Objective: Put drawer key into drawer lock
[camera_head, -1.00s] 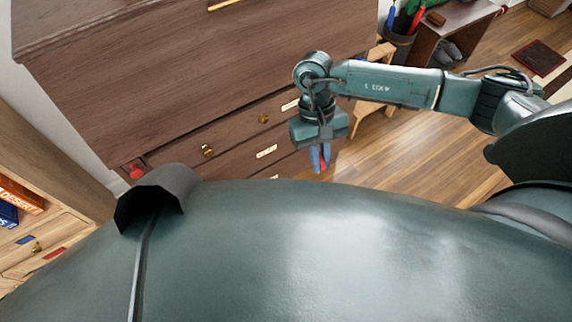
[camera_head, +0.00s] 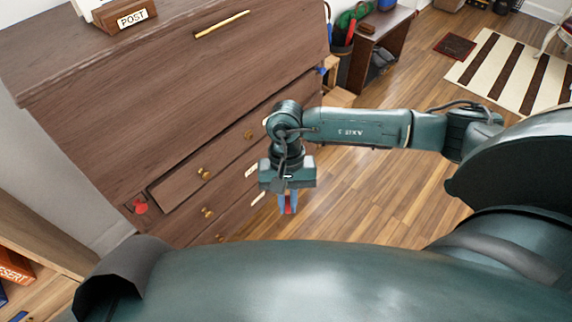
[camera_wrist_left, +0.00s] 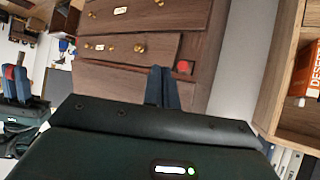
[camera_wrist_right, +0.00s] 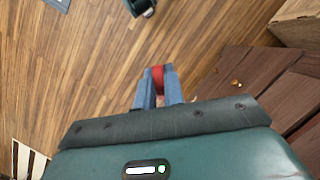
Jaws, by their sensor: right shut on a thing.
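My right gripper (camera_head: 287,208) is shut on a red object, which looks like the drawer key (camera_wrist_right: 157,78). Only a small red part shows between its blue fingers, in the air in front of the dresser. The wooden dresser (camera_head: 165,90) stands at the left. A red round piece (camera_head: 140,207), perhaps the drawer lock, is on its front at the left end of an upper drawer. It also shows in the left wrist view (camera_wrist_left: 184,66). My left gripper (camera_wrist_left: 162,88) looks shut and empty, its fingers pointing toward the dresser; the head view does not show it.
Brass knobs (camera_head: 204,174) stick out from the drawers. A POST box (camera_head: 125,15) stands on the dresser. A bookshelf with an orange book (camera_head: 15,266) is at the lower left. Open wooden floor (camera_head: 370,190) lies right of the dresser, with a striped rug (camera_head: 510,72) farther back.

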